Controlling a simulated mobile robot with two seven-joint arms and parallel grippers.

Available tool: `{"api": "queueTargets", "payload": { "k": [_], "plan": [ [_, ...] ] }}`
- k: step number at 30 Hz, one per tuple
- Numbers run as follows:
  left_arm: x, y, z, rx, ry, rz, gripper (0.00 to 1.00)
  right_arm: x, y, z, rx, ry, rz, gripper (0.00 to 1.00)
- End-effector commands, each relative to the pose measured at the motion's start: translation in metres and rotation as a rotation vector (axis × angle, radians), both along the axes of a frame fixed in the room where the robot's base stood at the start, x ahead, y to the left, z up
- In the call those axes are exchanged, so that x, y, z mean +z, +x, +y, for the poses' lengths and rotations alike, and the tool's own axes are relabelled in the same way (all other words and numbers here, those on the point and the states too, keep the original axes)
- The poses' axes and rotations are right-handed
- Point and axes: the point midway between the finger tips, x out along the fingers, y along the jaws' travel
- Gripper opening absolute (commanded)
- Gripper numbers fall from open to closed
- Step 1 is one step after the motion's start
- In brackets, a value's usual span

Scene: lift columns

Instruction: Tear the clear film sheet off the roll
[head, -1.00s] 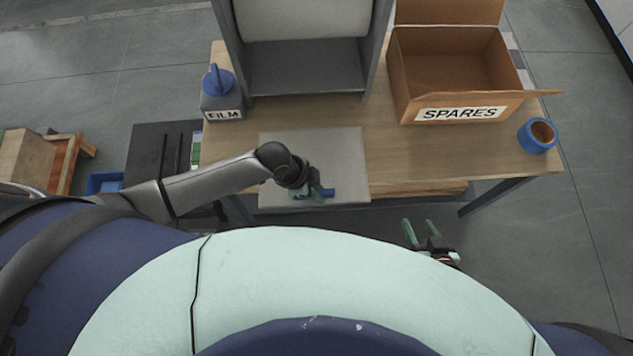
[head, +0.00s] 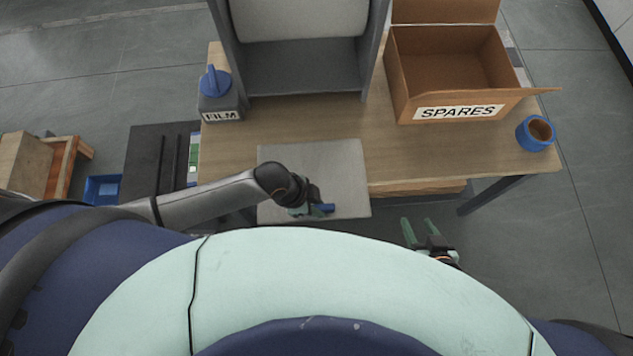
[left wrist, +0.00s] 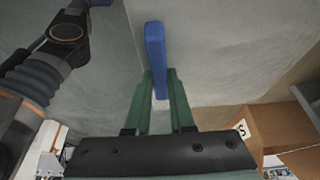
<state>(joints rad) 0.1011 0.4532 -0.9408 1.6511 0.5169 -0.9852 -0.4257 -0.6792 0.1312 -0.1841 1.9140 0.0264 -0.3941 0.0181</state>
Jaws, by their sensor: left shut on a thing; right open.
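The film sheet (head: 330,165) is a pale grey rectangle over the table's near edge in the head view; it also shows in the left wrist view (left wrist: 225,55). Bare wood shows between its far edge and the grey stand holding the pale roll (head: 298,20). A blue bar (head: 328,208) lies at the sheet's near edge. My left gripper (head: 310,210) is shut on this bar, which sticks out beyond the green fingers (left wrist: 160,85) in the left wrist view (left wrist: 155,45). My right gripper (head: 421,232) is open and empty, right of the sheet and off the table.
A grey box marked FILM (head: 221,110) with a blue knob stands left of the stand (head: 305,85). An open SPARES carton (head: 400,95) and a blue tape roll (head: 535,133) are at the right of the wooden table (head: 470,155). Table between them and the sheet is clear.

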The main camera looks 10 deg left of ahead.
Motion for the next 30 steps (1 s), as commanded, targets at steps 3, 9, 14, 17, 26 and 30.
{"api": "queueTargets", "payload": {
  "k": [3,9,14,17,26,30],
  "plan": [
    [0.000,-0.005,-0.002,-0.001,0.000,0.001,0.00,0.000,0.000,0.000,0.000,0.000,0.000,0.53],
    [0.000,-0.013,-0.004,-0.001,0.001,0.001,0.00,0.000,0.000,0.000,0.000,0.000,0.000,0.53],
    [0.001,-0.019,-0.006,-0.002,0.000,0.000,0.00,0.000,0.000,0.000,0.000,0.000,0.000,0.53],
    [0.001,-0.023,-0.007,-0.002,0.000,0.002,0.00,0.000,0.000,0.000,0.000,0.000,-0.001,0.53],
    [0.001,-0.034,-0.011,-0.001,0.000,0.001,0.00,0.000,0.000,0.000,0.000,0.000,-0.001,0.53],
    [0.001,-0.040,-0.013,-0.001,0.001,0.001,0.00,0.000,0.000,0.000,0.000,0.000,-0.001,0.53]
  ]
}}
